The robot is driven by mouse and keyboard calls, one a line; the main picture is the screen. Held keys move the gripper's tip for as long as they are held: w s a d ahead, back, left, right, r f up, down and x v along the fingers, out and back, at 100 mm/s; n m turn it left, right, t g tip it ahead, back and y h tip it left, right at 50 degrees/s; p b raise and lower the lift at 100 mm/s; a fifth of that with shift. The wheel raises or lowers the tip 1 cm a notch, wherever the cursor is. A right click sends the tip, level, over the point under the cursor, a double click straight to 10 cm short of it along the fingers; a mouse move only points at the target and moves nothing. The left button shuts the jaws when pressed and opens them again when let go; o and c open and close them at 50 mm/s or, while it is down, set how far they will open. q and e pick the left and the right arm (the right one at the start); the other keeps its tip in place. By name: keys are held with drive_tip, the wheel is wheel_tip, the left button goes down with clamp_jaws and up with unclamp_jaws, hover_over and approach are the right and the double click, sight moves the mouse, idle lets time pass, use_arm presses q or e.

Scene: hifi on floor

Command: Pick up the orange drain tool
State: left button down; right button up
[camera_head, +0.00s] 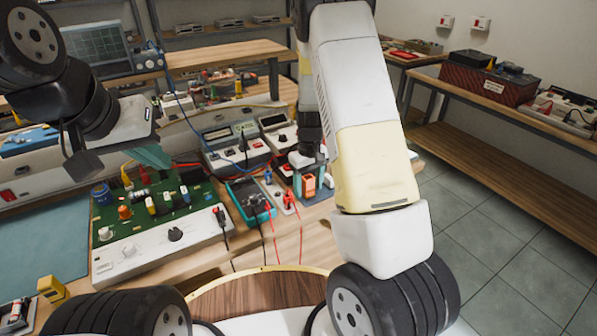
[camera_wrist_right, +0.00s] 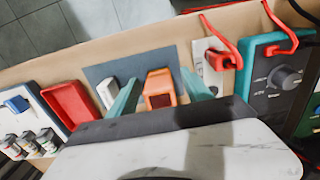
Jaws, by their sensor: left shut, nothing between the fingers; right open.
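The orange drain tool (camera_head: 309,187) sits on a dark blue-grey mat on the workbench. It also shows in the right wrist view (camera_wrist_right: 159,90). My right gripper (camera_head: 308,176) points down over it with its jaws open. In the right wrist view its two teal fingers stand on either side of the tool, with gaps visible between fingers and tool (camera_wrist_right: 162,92). The near part of the tool is hidden by the gripper body. My left gripper (camera_head: 151,157) is shut and empty above the green circuit board, away from the tool.
A teal multimeter (camera_head: 248,197) with red leads lies left of the tool. The green circuit board (camera_head: 150,208) is farther left.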

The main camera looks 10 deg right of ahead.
drive_tip(key=shift+f, duration=0.45)
drive_tip(key=shift+c, duration=0.2)
clamp_jaws()
drive_tip(key=shift+r, duration=0.1)
